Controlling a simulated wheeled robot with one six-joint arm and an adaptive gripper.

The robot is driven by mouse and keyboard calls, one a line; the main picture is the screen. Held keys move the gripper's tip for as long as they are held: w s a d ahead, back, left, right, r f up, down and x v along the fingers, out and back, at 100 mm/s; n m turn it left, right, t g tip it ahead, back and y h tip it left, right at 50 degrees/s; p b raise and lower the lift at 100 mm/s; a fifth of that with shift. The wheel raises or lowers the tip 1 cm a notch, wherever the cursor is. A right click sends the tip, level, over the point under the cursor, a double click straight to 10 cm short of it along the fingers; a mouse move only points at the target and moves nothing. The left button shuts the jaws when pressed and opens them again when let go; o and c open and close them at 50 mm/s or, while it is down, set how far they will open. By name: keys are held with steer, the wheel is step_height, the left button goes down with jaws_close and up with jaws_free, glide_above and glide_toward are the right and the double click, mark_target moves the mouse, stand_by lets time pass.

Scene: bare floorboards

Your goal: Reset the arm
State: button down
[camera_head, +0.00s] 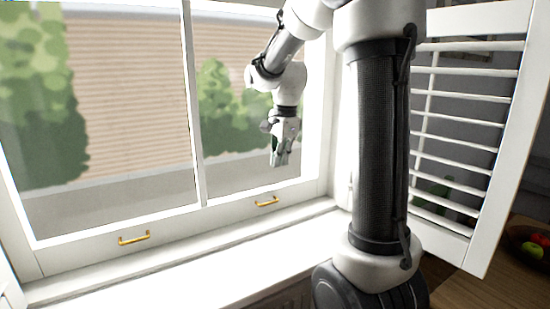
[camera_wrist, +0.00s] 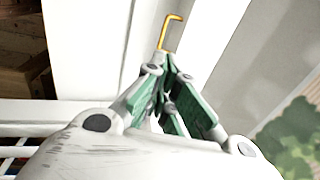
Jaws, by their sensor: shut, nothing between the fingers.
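My gripper (camera_head: 280,158) hangs at the end of my white arm, pointing down in front of the window (camera_head: 130,100) in the head view. Its fingers are shut with nothing between them. In the wrist view my gripper (camera_wrist: 172,85) shows its green-padded fingers. A yellow handle (camera_wrist: 170,32) lies beyond the fingertips there; I cannot tell how far away it is. In the head view the right yellow handle (camera_head: 267,201) is on the window's lower frame, below the gripper and apart from it.
A second yellow handle (camera_head: 134,238) is on the frame at left. The white sill (camera_head: 190,268) is clear. A white slatted shutter (camera_head: 500,150) stands open at right. A bowl with fruit (camera_head: 530,242) sits on a wooden surface at the lower right.

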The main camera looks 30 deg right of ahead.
steer(key=s+a+r+n+t, duration=0.1)
steer(key=s+a+n, duration=0.1)
steer(key=s+n, duration=0.7)
steer(key=s+a+n+t, duration=0.1)
steer(key=s+a+n, duration=0.2)
steer(key=s+n, duration=0.6)
steer(key=s, duration=0.6)
steer(key=shift+r, duration=0.4)
steer(key=shift+a, duration=0.1)
stand_by(0.5)
